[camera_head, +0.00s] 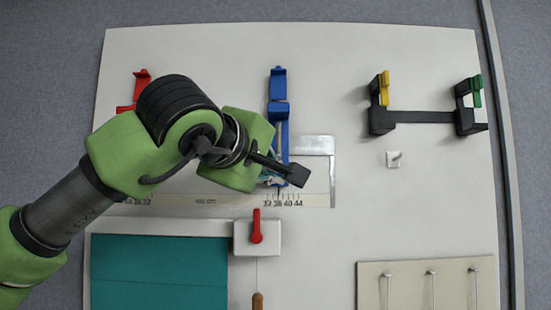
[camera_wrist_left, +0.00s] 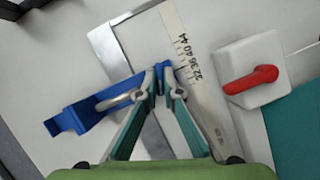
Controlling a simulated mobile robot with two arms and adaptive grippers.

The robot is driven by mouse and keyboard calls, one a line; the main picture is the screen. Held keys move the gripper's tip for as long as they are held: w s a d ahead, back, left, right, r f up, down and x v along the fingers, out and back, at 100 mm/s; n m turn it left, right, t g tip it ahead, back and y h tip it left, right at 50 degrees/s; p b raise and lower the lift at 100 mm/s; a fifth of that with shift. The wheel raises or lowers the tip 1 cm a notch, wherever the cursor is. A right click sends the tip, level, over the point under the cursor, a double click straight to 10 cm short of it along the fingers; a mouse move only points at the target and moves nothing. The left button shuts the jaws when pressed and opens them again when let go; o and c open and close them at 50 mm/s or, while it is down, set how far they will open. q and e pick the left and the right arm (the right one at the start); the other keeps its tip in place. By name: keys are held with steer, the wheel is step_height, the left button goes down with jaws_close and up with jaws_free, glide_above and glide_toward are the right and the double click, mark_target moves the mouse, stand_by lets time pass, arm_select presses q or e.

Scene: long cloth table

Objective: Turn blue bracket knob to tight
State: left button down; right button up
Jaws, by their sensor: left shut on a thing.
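The blue bracket (camera_head: 279,95) lies on the white board at upper centre in the head view. It also shows in the wrist view (camera_wrist_left: 75,118), running from lower left up to my fingertips. My left gripper (camera_head: 271,180) is at the bracket's near end, partly hidden by its own wrist. In the wrist view the two teal-sided fingers (camera_wrist_left: 157,82) meet at the blue knob (camera_wrist_left: 164,70) and are shut on it. The fingers mostly cover the knob, so its turn angle cannot be read. My right gripper is not in view.
A metal square (camera_head: 318,145) and a numbered rule (camera_head: 235,198) lie beside the bracket. A white box with a red lever (camera_head: 257,228) is just below. A red bracket (camera_head: 141,78) is partly behind my arm. A black bracket (camera_head: 418,117) with yellow and green levers is right.

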arm_select(q)
steer(key=m+p, duration=0.1)
steer(key=p, duration=0.1)
steer(key=m+g+y+p, duration=0.1)
steer(key=m+p, duration=0.1)
steer(key=m+y+p, duration=0.1)
steer(key=m+p, duration=0.1)
steer(key=shift+d+r, duration=0.15)
steer(key=shift+r, duration=0.2)
steer(key=shift+m+g+y+p, duration=0.3)
steer(key=shift+m+y+p, duration=0.35)
steer(key=shift+p, duration=0.35)
steer(key=shift+d+f+m+y+p, duration=0.1)
steer(key=shift+f+m+y+p, duration=0.05)
steer(key=shift+m+y+p, duration=0.55)
steer(key=shift+d+f+m+y, duration=0.15)
steer(key=shift+m+y, duration=0.4)
steer(key=shift+m, duration=0.6)
steer(key=c, duration=2.5)
jaws_free()
steer(key=shift+s, duration=0.1)
